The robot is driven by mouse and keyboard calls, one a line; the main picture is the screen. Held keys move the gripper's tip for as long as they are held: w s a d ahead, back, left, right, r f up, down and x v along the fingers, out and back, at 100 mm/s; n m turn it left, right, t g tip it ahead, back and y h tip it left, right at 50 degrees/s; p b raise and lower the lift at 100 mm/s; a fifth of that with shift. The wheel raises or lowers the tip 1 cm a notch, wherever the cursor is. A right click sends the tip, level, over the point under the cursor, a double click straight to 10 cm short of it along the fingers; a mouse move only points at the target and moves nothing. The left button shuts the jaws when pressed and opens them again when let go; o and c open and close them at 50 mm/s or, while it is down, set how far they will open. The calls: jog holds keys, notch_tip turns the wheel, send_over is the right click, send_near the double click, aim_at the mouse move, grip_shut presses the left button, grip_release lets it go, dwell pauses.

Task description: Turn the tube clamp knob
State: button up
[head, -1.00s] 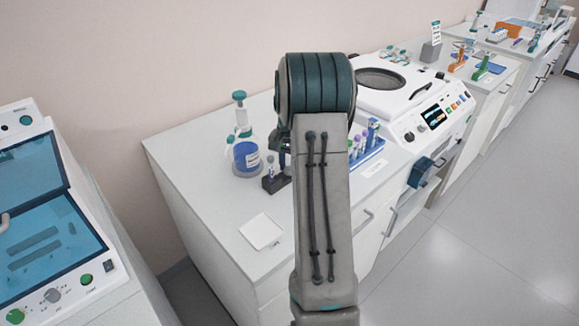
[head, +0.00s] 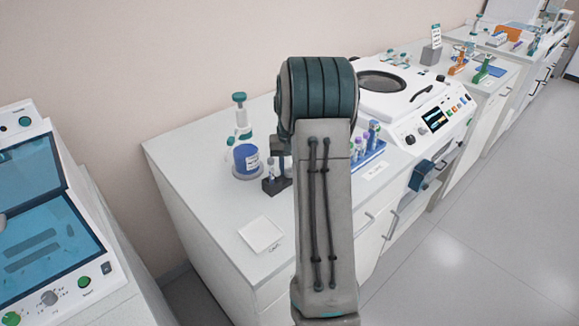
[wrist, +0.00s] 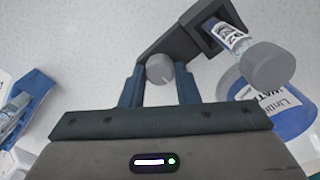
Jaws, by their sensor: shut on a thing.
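The tube clamp (wrist: 172,45) is a black block seen from above in the wrist view. Its round grey knob (wrist: 160,69), with a pale line on its face, sits between the two blue fingers of my gripper (wrist: 159,74), which is shut on it. The clamp's square end holds a labelled tube (wrist: 228,38) with a grey cap (wrist: 267,64). In the head view the clamp (head: 274,186) stands on the counter, just left of my arm. My arm hides most of the gripper and the knob there.
A blue-filled wash bottle (wrist: 282,112) stands close to the clamp; it also shows in the head view (head: 246,158). A blue tube rack (head: 369,152) is right of my arm, before a white centrifuge (head: 430,120). A white square pad (head: 261,234) lies in front, with bare counter around it.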

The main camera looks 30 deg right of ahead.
jog(key=shift+r, duration=0.1)
jog(key=o, duration=1)
jog(key=shift+c, duration=0.2)
notch_tip(320, 180, up, 14)
jog(key=shift+b, duration=0.45)
